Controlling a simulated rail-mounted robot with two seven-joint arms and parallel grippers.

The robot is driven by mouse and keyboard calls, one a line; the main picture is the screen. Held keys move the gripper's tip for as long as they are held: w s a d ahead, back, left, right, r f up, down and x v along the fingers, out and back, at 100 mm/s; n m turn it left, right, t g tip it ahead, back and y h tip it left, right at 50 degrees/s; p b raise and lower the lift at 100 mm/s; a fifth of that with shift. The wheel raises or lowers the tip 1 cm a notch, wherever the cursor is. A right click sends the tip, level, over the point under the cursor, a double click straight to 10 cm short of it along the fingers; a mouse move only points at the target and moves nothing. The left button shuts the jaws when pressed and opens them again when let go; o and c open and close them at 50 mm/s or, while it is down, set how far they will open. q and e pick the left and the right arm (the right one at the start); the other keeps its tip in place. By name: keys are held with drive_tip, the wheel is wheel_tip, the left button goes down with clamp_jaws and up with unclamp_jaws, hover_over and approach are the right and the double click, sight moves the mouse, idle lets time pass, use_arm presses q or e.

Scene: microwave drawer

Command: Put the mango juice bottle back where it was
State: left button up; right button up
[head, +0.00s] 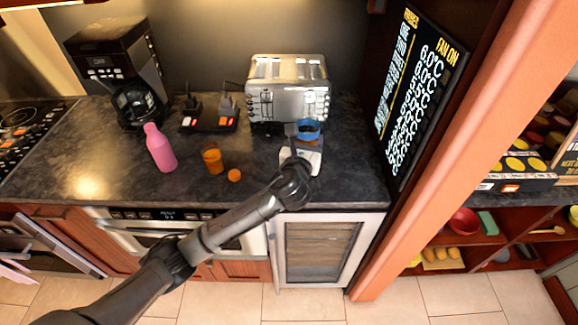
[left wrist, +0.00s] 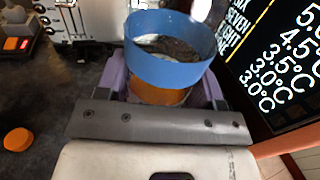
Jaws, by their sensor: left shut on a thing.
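My left gripper (head: 305,141) is over the counter in front of the toaster, shut on a blue-and-orange container (head: 308,127). In the left wrist view, this container (left wrist: 168,62) has a wide blue upper band, an open top and an orange lower part between the fingers (left wrist: 165,92). Its base is hidden, so I cannot tell whether it touches the counter. A small orange bottle (head: 213,160) stands to the left, with a round orange cap (head: 235,175) beside it. No readable label shows which one is the mango juice bottle. My right gripper is not in view.
A pink bottle (head: 160,148) stands left on the dark counter (head: 90,180). Behind are a coffee maker (head: 125,75), a power strip (head: 208,121) and a toaster (head: 288,90). A black sign board (head: 420,85) and an orange post (head: 465,130) bound the right side.

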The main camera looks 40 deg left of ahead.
use_arm(q)
drive_tip(key=shift+s+a+f+b, duration=0.1)
drive_tip(key=shift+a+f+b, duration=0.95)
drive_tip(key=shift+a+f, duration=1.75)
drive_tip(key=shift+s+a+f+b, duration=0.1)
drive_tip(key=shift+a+f+b, duration=0.95)
drive_tip(key=shift+a+f, duration=1.75)
drive_tip(key=shift+a+r, duration=0.15)
drive_tip(key=shift+r, duration=0.15)
drive_tip(key=shift+f, duration=0.1)
drive_tip(key=o, duration=1.2)
drive_tip(key=shift+f, duration=0.1)
drive_tip(key=shift+c, duration=0.2)
drive_tip(key=shift+s+r, duration=0.15)
drive_tip(key=shift+r, duration=0.05)
drive_tip(key=p+v, duration=0.2)
drive_tip(key=v, duration=0.9)
drive_tip(key=shift+s+r, duration=0.1)
drive_tip(key=shift+s, duration=0.2)
